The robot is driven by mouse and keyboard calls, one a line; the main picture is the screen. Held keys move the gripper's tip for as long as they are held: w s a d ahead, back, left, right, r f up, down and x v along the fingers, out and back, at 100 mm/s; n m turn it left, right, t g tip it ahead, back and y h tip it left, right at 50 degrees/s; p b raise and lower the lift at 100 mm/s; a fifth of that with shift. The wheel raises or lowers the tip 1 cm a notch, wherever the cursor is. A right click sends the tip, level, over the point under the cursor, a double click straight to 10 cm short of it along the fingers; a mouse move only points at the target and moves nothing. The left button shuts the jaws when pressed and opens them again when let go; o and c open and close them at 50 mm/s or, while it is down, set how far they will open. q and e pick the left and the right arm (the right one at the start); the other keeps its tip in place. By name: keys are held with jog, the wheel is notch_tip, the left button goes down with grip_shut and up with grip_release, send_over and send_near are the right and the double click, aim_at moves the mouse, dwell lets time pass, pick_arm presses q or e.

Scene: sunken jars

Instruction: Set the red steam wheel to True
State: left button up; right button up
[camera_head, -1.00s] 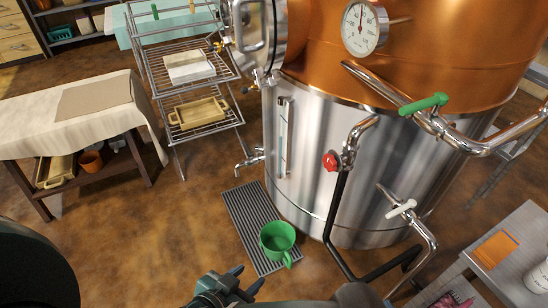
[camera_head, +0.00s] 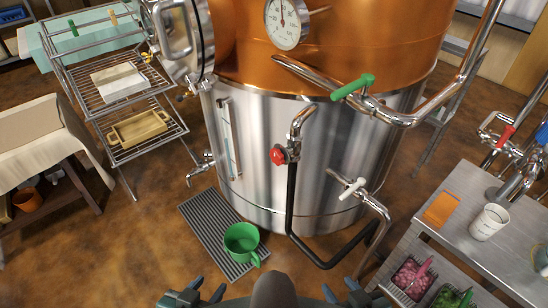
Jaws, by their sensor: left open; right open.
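The red steam wheel (camera_head: 278,155) is a small red knob on a steel valve body, at the front of the copper and steel kettle (camera_head: 330,190). A bent steel pipe rises above it and a black pipe runs down from it. My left gripper (camera_head: 207,290) is at the bottom edge, left of centre, open and empty. My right gripper (camera_head: 345,285) is at the bottom edge, right of centre, open and empty. Both are well below the wheel in the picture and apart from it.
A green mug (camera_head: 242,240) stands on a grey floor grate (camera_head: 197,216). A green-handled valve (camera_head: 353,87) and a white-handled tap (camera_head: 352,188) flank the wheel's right. A wire rack (camera_head: 112,160) is at left, a steel table (camera_head: 470,225) with a cup (camera_head: 489,221) at right.

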aim_at(275, 158)
jog(key=shift+w, duration=0.1)
